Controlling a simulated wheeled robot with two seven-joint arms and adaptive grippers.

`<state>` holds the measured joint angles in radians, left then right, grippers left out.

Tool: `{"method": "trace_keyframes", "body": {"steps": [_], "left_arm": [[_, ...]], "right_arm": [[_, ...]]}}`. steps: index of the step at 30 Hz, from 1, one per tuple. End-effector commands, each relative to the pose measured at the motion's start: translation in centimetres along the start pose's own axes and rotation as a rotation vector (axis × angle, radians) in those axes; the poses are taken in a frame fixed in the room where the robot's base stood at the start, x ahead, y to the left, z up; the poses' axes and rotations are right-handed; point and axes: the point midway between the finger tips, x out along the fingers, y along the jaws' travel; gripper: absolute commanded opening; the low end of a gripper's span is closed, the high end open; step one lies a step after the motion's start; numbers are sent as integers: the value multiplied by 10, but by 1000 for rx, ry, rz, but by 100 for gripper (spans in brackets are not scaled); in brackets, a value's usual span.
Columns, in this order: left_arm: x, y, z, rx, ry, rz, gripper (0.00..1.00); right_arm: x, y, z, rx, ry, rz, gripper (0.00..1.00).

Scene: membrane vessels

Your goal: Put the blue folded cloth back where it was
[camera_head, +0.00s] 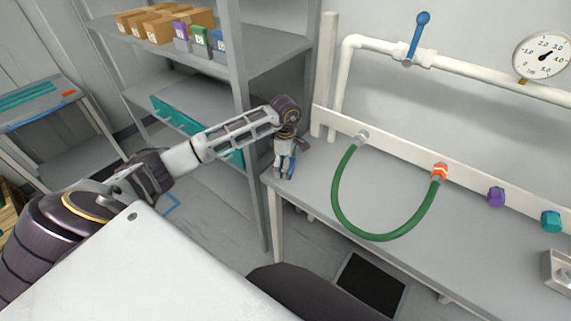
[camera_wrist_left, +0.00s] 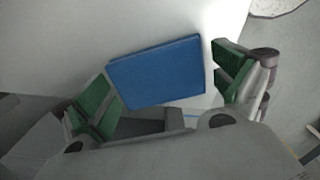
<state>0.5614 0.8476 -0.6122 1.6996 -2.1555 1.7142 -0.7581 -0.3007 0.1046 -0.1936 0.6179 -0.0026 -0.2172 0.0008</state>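The blue folded cloth (camera_wrist_left: 155,72) lies flat on a pale surface in the left wrist view. My left gripper (camera_wrist_left: 162,66) has its green-padded fingers spread wide, one on each side of the cloth. The left finger is very close to the cloth's edge, and a narrow gap shows at the right finger. In the head view my left gripper (camera_head: 285,170) points down at the left end of the grey workbench (camera_head: 430,245). A little blue shows beside its fingers, but the cloth is mostly hidden there. My right gripper is not in view.
A green hose (camera_head: 372,236) loops over the bench between two ports on the white rail. A white pipe with a blue valve handle (camera_head: 418,35) and a gauge (camera_head: 543,54) are behind. A shelf rack (camera_head: 240,95) stands just left of the bench. The bench's front middle is clear.

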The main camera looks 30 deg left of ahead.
Motion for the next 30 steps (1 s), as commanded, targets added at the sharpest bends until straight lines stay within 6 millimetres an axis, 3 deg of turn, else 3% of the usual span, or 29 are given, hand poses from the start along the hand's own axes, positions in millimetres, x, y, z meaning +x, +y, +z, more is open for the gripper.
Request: {"method": "trace_keyframes", "body": {"steps": [17, 30], "left_arm": [[-5, 0, 0, 0, -1, 2, 100], [-57, 1, 0, 0, 0, 4, 100]], "right_arm": [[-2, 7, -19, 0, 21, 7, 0], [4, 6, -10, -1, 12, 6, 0]]}}
